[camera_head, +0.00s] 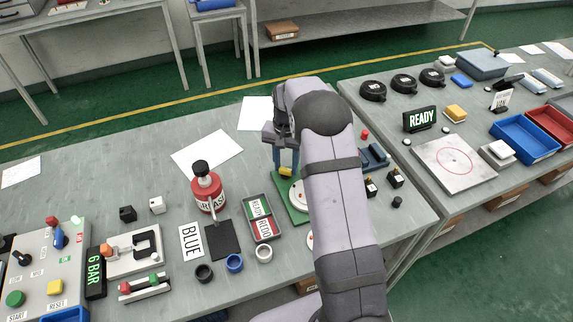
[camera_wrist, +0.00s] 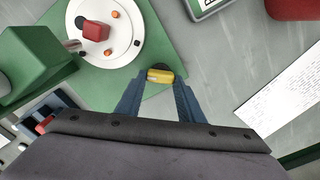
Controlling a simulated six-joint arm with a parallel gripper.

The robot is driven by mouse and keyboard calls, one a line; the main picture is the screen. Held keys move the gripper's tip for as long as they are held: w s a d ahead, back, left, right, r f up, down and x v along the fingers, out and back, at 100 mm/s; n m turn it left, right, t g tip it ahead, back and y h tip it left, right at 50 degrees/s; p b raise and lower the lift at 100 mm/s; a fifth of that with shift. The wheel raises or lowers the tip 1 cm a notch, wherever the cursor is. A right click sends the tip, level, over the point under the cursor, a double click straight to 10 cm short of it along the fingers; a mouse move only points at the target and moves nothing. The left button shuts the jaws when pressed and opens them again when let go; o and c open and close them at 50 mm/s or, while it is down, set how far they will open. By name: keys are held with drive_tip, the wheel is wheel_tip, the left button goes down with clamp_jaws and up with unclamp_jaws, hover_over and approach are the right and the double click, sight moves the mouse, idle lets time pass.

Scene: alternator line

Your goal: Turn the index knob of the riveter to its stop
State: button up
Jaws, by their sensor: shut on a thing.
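The riveter has a green base (camera_head: 288,209) with a round white disc that is partly hidden by my arm in the head view. The disc (camera_wrist: 97,35) shows in the wrist view with a red block, orange pegs and dark spots on it. A yellow knob (camera_wrist: 160,76) sits at the edge of the green base, next to the disc. I take it as the index knob; it also shows in the head view (camera_head: 285,171). My gripper (camera_wrist: 159,80) is shut on this knob, one blue finger on each side.
A green block (camera_wrist: 35,62) of the riveter stands left of the disc in the wrist view. In the head view, a red grease can (camera_head: 207,190) and a sorting tray (camera_head: 261,220) stand left of the riveter. White paper sheets (camera_head: 207,151) lie behind.

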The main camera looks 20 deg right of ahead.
sight(284, 168)
drive_tip(key=n, duration=0.7)
drive_tip(key=shift+w+a, duration=0.1)
drive_tip(key=shift+a, duration=0.05)
drive_tip(key=n, duration=0.6)
drive_tip(key=shift+a+r, duration=0.1)
drive_tip(key=shift+n, duration=0.4)
drive_tip(key=o, duration=0.8)
drive_tip(key=shift+b, duration=0.35)
drive_tip(key=shift+r+b, duration=1.05)
drive_tip(key=shift+r, duration=2.6)
